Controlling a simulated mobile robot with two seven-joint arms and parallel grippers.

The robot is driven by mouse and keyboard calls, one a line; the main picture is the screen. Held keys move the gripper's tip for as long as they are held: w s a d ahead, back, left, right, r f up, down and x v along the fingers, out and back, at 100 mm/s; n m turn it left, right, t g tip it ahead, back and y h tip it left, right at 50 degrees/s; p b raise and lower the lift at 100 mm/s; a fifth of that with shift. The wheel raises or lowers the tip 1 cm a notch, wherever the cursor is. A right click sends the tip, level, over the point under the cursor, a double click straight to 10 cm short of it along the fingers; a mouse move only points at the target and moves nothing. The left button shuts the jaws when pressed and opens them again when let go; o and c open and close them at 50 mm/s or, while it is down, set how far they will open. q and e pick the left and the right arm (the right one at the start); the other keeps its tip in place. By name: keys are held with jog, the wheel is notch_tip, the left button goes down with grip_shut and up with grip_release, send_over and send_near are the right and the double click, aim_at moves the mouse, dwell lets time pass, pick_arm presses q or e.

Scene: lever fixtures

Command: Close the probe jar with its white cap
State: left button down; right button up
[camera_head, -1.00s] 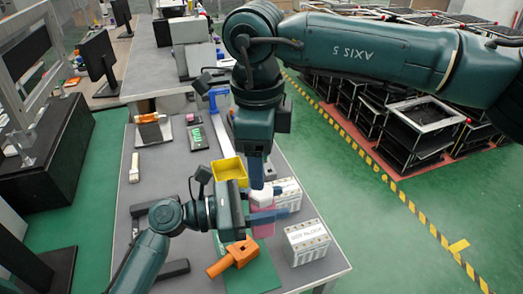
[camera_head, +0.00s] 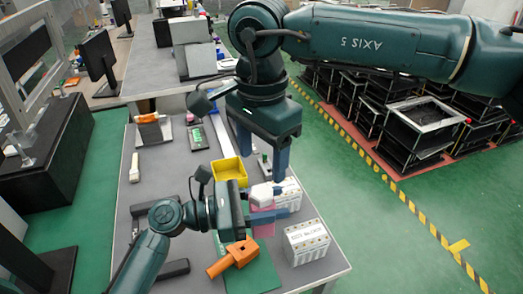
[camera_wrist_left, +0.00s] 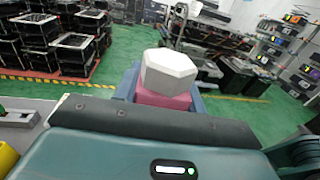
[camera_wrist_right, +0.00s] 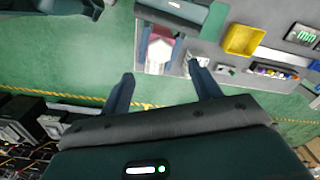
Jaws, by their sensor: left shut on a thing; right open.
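The pink probe jar (camera_head: 264,229) is held in my left gripper (camera_head: 265,214) near the right edge of the table. The white cap (camera_head: 262,194) sits on top of the jar. In the left wrist view the faceted cap (camera_wrist_left: 168,70) rests on the pink body (camera_wrist_left: 163,101) between the blue fingers; I cannot tell how tightly it is seated. My right gripper (camera_head: 262,162) is open and empty above the cap, fingers pointing down and apart. In the right wrist view the capped jar (camera_wrist_right: 160,47) lies beyond the open fingertips (camera_wrist_right: 162,78).
A yellow bin (camera_head: 229,171) stands behind my left gripper. An orange fixture (camera_head: 234,257) and a green mat (camera_head: 259,277) are at the front. White battery-like blocks (camera_head: 307,242) stand to the right, close to the table edge.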

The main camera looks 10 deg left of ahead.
aim_at(262, 191)
notch_tip(262, 191, down, 8)
jog(key=shift+r, duration=0.1)
dwell(0.4)
jog(key=shift+c, duration=0.5)
jog(key=c, duration=1)
jog(key=m, duration=0.4)
jog(key=shift+m, duration=0.4)
jog(key=o, duration=1.2)
notch_tip(262, 191, up, 12)
